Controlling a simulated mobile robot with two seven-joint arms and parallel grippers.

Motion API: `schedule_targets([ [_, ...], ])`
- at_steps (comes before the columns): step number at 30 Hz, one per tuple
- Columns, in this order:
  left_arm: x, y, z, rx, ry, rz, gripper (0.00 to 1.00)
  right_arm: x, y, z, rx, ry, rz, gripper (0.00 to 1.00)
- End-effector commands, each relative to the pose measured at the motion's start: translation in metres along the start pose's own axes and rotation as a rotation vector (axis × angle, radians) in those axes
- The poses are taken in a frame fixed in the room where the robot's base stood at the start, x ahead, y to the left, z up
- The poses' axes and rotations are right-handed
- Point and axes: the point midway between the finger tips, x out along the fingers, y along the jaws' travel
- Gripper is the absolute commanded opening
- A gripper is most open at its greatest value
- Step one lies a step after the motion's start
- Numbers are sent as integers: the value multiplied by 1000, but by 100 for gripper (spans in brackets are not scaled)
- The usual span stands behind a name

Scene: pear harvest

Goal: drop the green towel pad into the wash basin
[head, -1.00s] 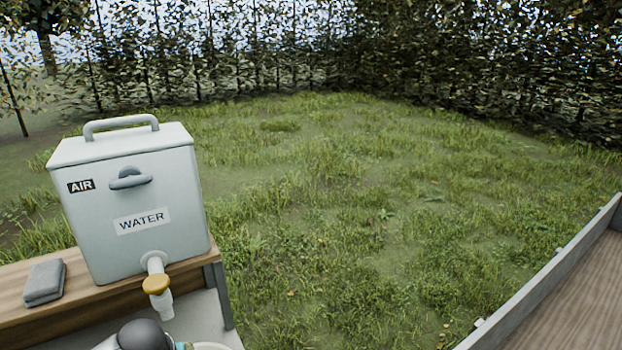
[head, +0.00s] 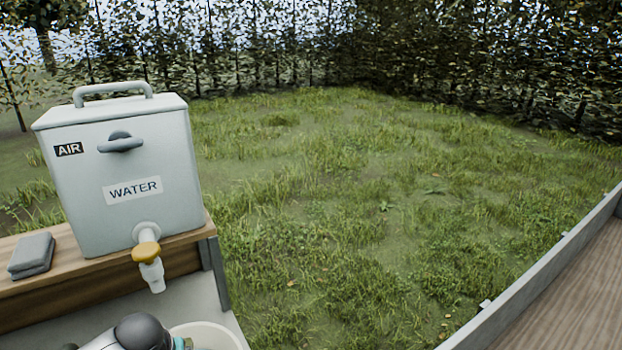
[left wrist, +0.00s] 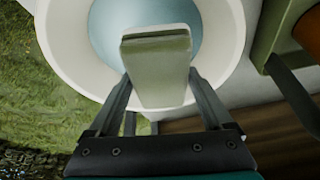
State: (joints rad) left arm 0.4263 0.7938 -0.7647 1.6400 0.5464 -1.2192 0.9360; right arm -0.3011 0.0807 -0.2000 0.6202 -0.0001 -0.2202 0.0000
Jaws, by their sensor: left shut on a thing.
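The green towel pad (left wrist: 158,66) is gripped between the fingers of my left gripper (left wrist: 160,90) in the left wrist view. The pad is over the round white wash basin (left wrist: 228,40), which has bluish water (left wrist: 105,30) inside. I cannot tell how high the pad is above the water. In the head view only the basin's rim (head: 215,331) shows at the bottom edge, beside my left wrist; the pad and the left fingertips are out of that view. My right gripper is not in view.
A grey water container (head: 125,175) with a yellow-handled tap (head: 147,252) stands on a wooden shelf (head: 100,287). A grey folded pad (head: 31,256) lies left of it. A wooden-floored tray with a grey side wall (head: 540,275) is at the right. Grass lies between.

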Motion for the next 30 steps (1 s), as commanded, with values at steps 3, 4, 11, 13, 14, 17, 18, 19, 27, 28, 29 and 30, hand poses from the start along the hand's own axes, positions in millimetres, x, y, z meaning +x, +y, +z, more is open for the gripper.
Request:
schedule_targets([
  [3, -1, 0, -1, 0, 1, 0, 40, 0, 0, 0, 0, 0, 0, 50],
  [4, -1, 0, -1, 0, 1, 0, 40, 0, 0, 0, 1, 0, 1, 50],
  [11, -1, 0, -1, 0, 1, 0, 100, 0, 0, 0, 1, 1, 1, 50],
  [13, -1, 0, -1, 0, 1, 0, 100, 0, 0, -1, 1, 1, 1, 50],
  [14, -1, 0, -1, 0, 1, 0, 100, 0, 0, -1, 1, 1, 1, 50],
  [17, -1, 0, 0, 0, 1, 0, 100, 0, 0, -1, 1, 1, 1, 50],
  [18, -1, 0, 0, 0, 1, 0, 100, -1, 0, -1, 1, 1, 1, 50],
  [19, -2, 0, 0, 0, 1, 0, 100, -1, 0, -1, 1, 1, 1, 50],
  [27, -35, 0, -1, 1, 2, 2, 100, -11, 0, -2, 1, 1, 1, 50],
  [28, -41, 0, -1, 1, 2, 2, 100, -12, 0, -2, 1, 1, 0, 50],
  [29, -47, 0, -2, 2, 2, 3, 100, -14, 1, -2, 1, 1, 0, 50],
  [30, -55, 0, -2, 2, 3, 1, 100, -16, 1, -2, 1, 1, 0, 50],
])
